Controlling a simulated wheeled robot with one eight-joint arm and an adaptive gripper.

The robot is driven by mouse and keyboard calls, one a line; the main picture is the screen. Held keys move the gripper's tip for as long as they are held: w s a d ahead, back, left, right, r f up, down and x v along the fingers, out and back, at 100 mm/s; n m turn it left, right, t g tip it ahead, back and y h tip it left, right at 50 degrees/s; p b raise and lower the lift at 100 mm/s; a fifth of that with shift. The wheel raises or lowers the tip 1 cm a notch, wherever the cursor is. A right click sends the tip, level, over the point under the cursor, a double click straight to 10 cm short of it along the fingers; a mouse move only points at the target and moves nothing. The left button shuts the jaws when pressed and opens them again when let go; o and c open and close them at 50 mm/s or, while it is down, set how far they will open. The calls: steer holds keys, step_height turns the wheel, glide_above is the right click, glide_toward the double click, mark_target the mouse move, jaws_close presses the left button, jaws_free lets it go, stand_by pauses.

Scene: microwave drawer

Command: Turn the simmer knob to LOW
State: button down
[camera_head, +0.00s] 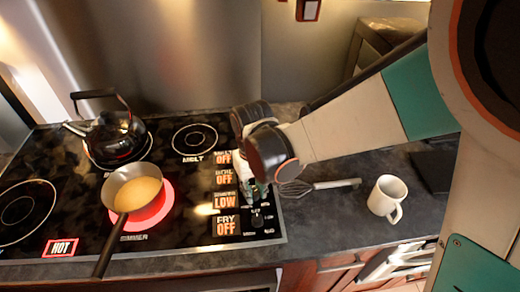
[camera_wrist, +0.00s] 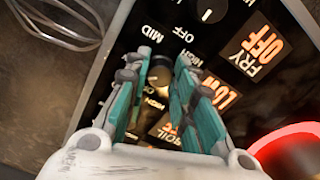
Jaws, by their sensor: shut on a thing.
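The simmer knob (camera_wrist: 159,77) is a dark round knob on the black control strip, between my gripper's fingers in the wrist view. My gripper (camera_wrist: 164,66) points down at the strip and is shut on this knob. The simmer display (camera_head: 225,201) beside it reads LOW, and it also shows in the wrist view (camera_wrist: 224,93). In the head view my gripper (camera_head: 257,188) reaches the right edge of the cooktop and mostly hides the knob. The knob's pointer cannot be made out.
The fry knob (camera_wrist: 208,14) sits beside the simmer knob; its display (camera_head: 226,226) reads OFF. A saucepan (camera_head: 134,190) stands on the glowing red simmer burner (camera_head: 165,202). A kettle (camera_head: 115,135) is behind. A whisk (camera_head: 320,186) and white mug (camera_head: 386,196) are on the right counter.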

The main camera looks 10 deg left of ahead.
steer(key=shift+s+f+m, duration=0.1)
steer(key=shift+m, duration=1.4)
steer(key=c, duration=1.3)
jaws_free()
steer(key=shift+c, duration=0.2)
